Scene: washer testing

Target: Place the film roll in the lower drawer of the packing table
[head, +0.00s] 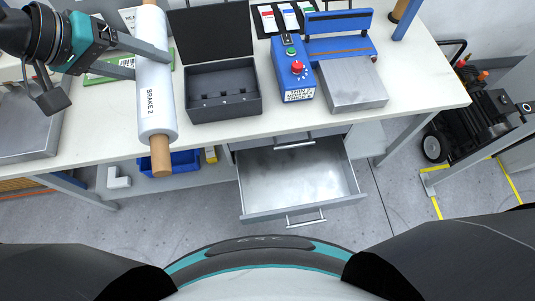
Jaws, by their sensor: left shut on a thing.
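The film roll (154,85) is a white cylinder marked "BRAKE 2" with a brown core end. My left gripper (150,63) comes in from the upper left and is shut on the roll near its upper part. The roll hangs over the left part of the packing table (222,130), its lower end past the table's front edge. The lower drawer (300,180) is pulled open below the table and its visible floor is bare. The drawer lies to the right of and below the roll. My right gripper is not in view.
A black open box (222,100), a blue and grey sealer (345,75) and a control box with a red button (293,70) stand on the table. A blue bin (185,162) sits under it. A black machine (475,120) stands on the floor at right.

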